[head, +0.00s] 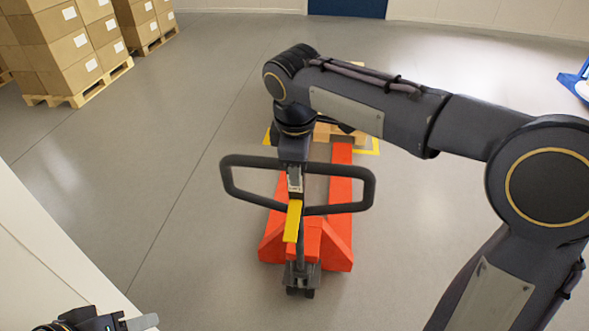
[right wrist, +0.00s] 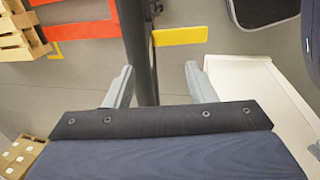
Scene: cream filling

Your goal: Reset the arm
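My right arm reaches in from the right in the head view, with its wrist pointing down over the handle (head: 228,183) of an orange-red pallet jack (head: 338,247). My right gripper (right wrist: 160,68) is open in the right wrist view, with its two grey fingers apart and nothing held between them. The jack's dark shaft (right wrist: 137,40) and a yellow lever (right wrist: 180,36) lie beyond the fingertips. The yellow lever also shows in the head view (head: 292,222). My left gripper (head: 142,322) is only partly in view at the bottom left, its opening not shown.
Boxes on pallets (head: 75,60) stand at the back left. A wooden pallet (head: 325,130) is at the jack's far end, within yellow floor markings (head: 368,147). A white surface (head: 40,250) fills the lower left. A blue object (head: 575,82) is at the right edge. The floor around is clear.

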